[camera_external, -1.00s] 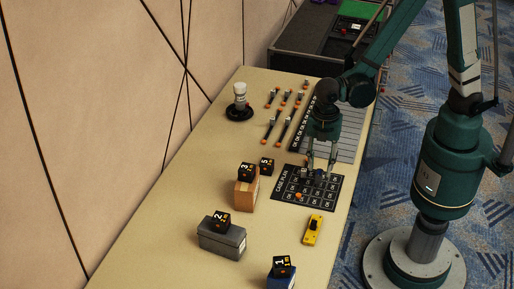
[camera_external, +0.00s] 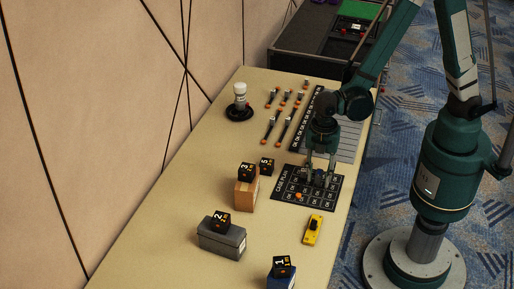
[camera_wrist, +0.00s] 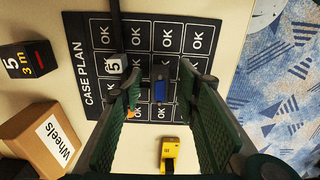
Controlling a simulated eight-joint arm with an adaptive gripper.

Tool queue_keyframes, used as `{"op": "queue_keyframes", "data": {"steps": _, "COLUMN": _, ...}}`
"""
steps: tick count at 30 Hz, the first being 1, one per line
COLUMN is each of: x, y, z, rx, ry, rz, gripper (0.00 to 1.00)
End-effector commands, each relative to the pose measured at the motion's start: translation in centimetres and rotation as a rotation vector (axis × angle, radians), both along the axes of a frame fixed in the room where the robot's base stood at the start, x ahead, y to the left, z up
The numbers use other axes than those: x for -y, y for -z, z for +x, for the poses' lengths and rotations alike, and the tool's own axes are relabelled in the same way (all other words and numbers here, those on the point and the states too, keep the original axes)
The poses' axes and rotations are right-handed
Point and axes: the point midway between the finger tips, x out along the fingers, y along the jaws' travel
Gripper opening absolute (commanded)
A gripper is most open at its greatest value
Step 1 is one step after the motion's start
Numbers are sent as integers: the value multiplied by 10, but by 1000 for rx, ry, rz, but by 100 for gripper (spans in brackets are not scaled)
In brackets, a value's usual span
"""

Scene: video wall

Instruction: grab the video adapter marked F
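A small blue and black piece (camera_wrist: 160,90) lies on the black case plan mat (camera_wrist: 208,38), between my fingers in the wrist view. It may be a video adapter, but I cannot read an F on it. A small orange piece (camera_external: 298,195) lies on the mat nearby and is partly hidden by a finger in the wrist view.
A yellow device (camera_external: 313,229) lies in front of the mat. A cardboard box (camera_external: 246,193) and black cubes marked 3 and 5 (camera_external: 266,167) stand left. A grey box (camera_external: 221,240) is front left. Several orange-tipped cables (camera_external: 270,130) lie behind.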

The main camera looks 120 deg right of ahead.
Motion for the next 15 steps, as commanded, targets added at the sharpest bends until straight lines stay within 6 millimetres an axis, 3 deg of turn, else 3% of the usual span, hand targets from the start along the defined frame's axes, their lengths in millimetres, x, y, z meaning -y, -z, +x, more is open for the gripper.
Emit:
{"op": "queue_keyframes", "data": {"steps": 8, "x": 0, "y": 0, "z": 0, "rx": 0, "ry": 0, "rz": 0, "gripper": 32}}
{"op": "queue_keyframes", "data": {"steps": 15, "x": 0, "y": 0, "z": 0, "rx": 0, "ry": 0, "rz": 0, "gripper": 4}}
